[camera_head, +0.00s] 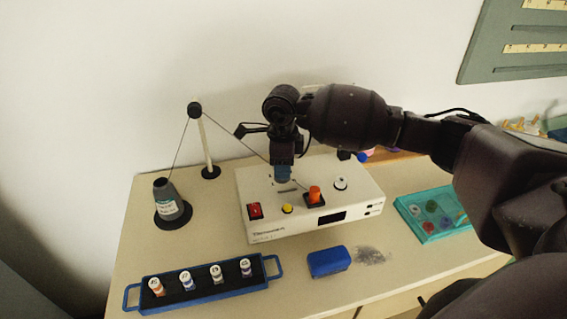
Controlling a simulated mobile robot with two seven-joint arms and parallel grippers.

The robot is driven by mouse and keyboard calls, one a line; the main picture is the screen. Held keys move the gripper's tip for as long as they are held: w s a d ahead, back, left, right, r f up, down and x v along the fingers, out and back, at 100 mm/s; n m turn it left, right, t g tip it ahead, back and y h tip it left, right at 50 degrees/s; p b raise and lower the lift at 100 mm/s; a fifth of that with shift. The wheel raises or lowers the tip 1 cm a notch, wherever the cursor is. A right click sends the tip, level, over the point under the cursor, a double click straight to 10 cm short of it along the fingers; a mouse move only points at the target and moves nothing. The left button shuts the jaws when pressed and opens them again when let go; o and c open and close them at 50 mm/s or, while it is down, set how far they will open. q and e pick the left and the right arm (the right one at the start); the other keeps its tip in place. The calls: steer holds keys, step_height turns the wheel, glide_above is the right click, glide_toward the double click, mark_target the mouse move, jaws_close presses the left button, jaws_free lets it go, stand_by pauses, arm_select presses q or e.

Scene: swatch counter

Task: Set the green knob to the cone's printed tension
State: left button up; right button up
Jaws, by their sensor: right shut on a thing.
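The cone (165,189) is dark grey with a pale printed label. It stands upright on a round black base at the left; the print is too small to read. The white tension box (277,228) is in the middle of the counter. My right gripper (283,178) points down at the box's top, behind the yellow knob, and is shut. No green knob shows on the box; the spot between my fingertips, where it appears to be held, is hidden. An orange knob (314,193), a yellow knob (287,209) and a white knob (340,183) show. My left gripper is out of view.
A thread runs from the cone over a post (207,145) to the box. A blue tray (207,292) with several small spools is at the front left. A blue block (328,261) lies before the box. A teal tray (408,208) is at the right.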

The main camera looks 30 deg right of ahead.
steer(key=shift+r+m, duration=0.2)
steer(key=shift+m, duration=0.7)
steer(key=shift+m+p, duration=0.7)
steer(key=shift+m, duration=1.1)
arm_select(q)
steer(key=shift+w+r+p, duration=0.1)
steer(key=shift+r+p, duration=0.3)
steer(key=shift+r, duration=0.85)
arm_select(e)
steer(key=shift+f+m, duration=0.15)
steer(key=shift+m, duration=0.45)
steer(key=o, duration=0.9)
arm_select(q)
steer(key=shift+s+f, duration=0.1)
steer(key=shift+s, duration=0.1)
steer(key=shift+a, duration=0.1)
